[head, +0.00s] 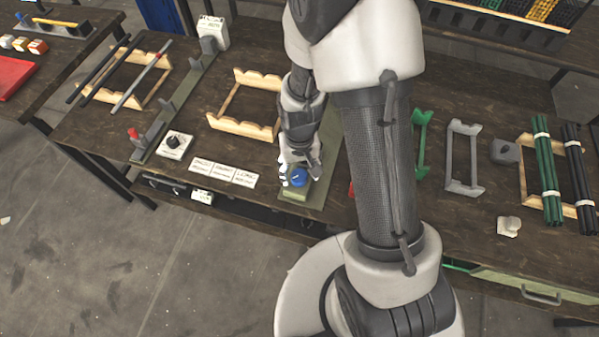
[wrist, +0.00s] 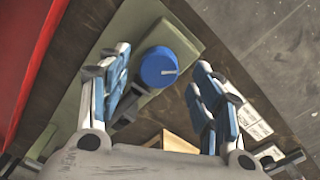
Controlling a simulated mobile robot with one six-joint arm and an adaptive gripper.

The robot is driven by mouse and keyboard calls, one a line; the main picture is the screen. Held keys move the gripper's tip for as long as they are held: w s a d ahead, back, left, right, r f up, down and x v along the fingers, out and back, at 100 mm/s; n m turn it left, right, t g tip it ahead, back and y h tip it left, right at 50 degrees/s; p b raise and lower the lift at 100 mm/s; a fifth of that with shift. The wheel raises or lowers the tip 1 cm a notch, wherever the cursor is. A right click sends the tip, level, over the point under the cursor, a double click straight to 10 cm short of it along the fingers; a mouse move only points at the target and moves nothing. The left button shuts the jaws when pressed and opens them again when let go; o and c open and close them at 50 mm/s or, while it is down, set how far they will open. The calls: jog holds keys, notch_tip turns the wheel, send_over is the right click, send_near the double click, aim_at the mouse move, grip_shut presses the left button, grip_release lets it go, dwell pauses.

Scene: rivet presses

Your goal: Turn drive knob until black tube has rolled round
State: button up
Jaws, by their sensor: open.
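A round blue knob (head: 298,178) with a pale mark on its top sits on a green base plate (head: 322,187) near the table's front edge. In the wrist view the knob (wrist: 160,70) lies between the spread fingers of my gripper (wrist: 163,62), with a gap visible on both sides. In the head view my gripper (head: 300,160) is directly over the knob and partly covers it. My arm hides much of the plate behind it.
Three white labels (head: 222,172) lie left of the plate. A black dial on a white box (head: 176,143) and a wooden cradle (head: 246,122) stand further left. Green (head: 421,145) and grey (head: 463,158) frames stand right of my arm. A red surface (wrist: 20,60) borders the wrist view.

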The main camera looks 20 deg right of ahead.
notch_tip(320, 180, up, 10)
dwell(0.3)
jog(key=shift+r, duration=0.1)
dwell(0.7)
notch_tip(320, 180, up, 6)
jog(key=t, duration=0.1)
send_over(300, 177)
jog(key=s, duration=0.1)
jog(key=s+r+n+t, duration=0.1)
jog(key=s+r+t, duration=0.2)
jog(key=s+r, duration=1)
jog(key=shift+s+r+t, duration=0.15)
jog(key=shift+s+t, duration=0.15)
